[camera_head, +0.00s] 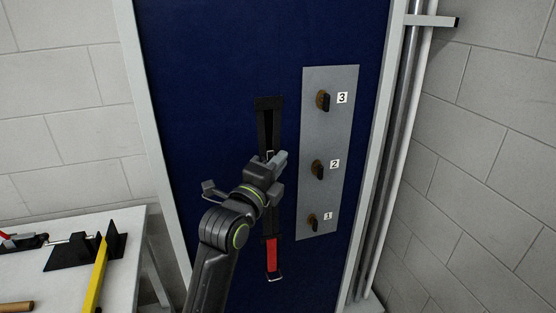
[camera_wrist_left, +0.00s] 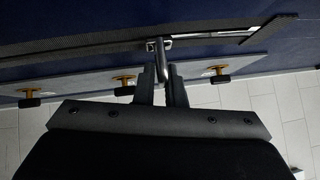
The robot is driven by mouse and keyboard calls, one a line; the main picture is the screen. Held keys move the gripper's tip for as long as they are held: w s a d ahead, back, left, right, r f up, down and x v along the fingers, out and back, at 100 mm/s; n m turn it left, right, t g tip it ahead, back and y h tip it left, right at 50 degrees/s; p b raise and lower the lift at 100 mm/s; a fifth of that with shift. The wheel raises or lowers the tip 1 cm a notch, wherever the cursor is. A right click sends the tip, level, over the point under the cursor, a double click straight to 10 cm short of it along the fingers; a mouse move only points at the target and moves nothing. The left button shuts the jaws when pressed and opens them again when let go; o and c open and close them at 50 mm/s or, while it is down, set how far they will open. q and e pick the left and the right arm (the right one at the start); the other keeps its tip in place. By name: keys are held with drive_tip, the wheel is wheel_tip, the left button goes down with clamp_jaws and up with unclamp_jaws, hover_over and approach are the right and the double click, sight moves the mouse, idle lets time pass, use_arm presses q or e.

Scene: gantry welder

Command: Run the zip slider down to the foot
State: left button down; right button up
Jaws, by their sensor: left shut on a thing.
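The zip (camera_head: 265,104) is a black strip running down a dark blue panel, its two sides parted above the slider. The metal slider (camera_head: 270,154) sits partway down, largely hidden by my gripper in the head view. In the left wrist view the slider (camera_wrist_left: 160,44) is on the strip, with its pull hanging between my fingers. My left gripper (camera_head: 277,160) is in front of the zip and shut on the slider's pull; the fingers also show in the wrist view (camera_wrist_left: 163,84). Below my wrist a red section (camera_head: 271,256) ends in a metal loop. My right gripper is not in view.
A grey plate (camera_head: 316,220) with knobs numbered 1 to 3 stands just right of the zip. A white table (camera_head: 50,285) at lower left holds a yellow-edged tool (camera_head: 97,275) and black fixtures. Vertical pipes (camera_head: 396,150) run along the panel's right side.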

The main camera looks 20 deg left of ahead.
use_arm(q)
drive_tip(key=shift+f+b, duration=9)
drive_tip(key=shift+f, duration=2.75)
drive_tip(key=c, duration=1.7)
unclamp_jaws()
drive_tip(key=shift+o, duration=0.6)
